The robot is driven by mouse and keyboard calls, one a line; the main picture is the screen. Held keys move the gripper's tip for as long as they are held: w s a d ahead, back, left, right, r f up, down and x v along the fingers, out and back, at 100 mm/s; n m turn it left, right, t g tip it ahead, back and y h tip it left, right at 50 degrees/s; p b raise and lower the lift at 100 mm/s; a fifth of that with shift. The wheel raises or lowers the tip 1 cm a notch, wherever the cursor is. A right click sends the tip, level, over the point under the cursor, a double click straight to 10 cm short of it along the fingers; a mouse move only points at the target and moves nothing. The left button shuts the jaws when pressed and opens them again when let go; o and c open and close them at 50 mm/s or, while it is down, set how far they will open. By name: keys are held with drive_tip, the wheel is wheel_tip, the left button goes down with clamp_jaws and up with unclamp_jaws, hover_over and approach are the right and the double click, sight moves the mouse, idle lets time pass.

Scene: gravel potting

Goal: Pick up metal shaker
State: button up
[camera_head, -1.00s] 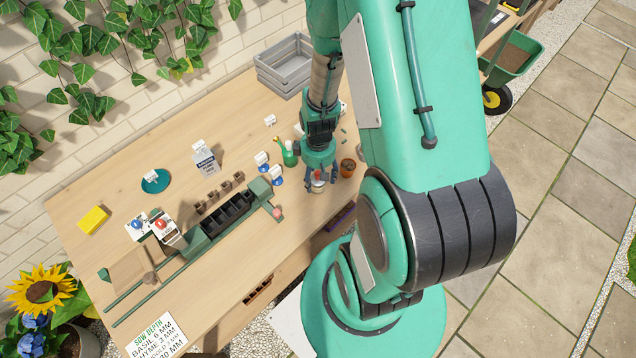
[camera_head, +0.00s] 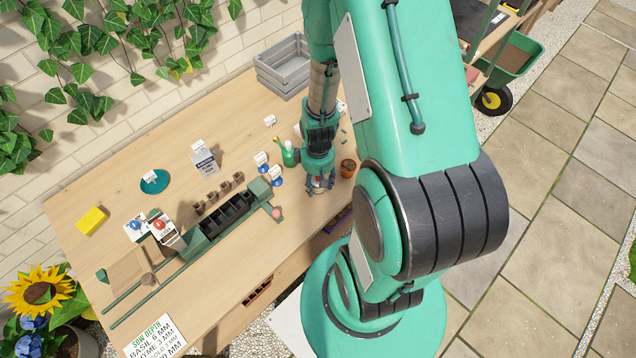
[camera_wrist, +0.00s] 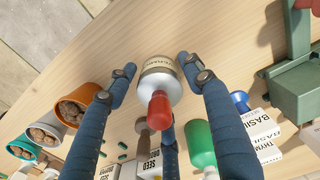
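The metal shaker (camera_wrist: 162,72) is a silver body with a printed label band and a red part (camera_wrist: 160,108) pointing toward the camera in the wrist view. My gripper (camera_wrist: 156,64) is open. Its blue fingers lie to the left and right of the shaker, with visible gaps on both sides, and a third finger shows below it. In the head view my gripper (camera_head: 318,190) is low over the table's right part, and the shaker is mostly hidden between the fingers.
A green bottle (camera_wrist: 199,142) and BASIL and THYME packets (camera_wrist: 262,128) stand close on the right. A green rail fixture (camera_head: 232,210) runs left of my gripper. The table's front edge is near.

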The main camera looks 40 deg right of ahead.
drive_tip(key=c, duration=0.8)
drive_tip(key=shift+r, duration=0.1)
drive_tip(key=shift+r, duration=0.4)
wheel_tip(320, 180, up, 3)
drive_tip(key=shift+p, duration=0.55)
drive_tip(key=s+a, duration=0.2)
drive_tip(key=s, duration=0.2)
drive_tip(key=s+a+p, duration=0.1)
drive_tip(key=s+a, duration=0.1)
drive_tip(key=s, duration=0.3)
drive_tip(key=s+a+r, duration=0.1)
drive_tip(key=s+a, duration=0.2)
drive_tip(key=s, duration=0.2)
drive_tip(key=shift+s+a, duration=0.1)
drive_tip(key=shift+s, duration=0.05)
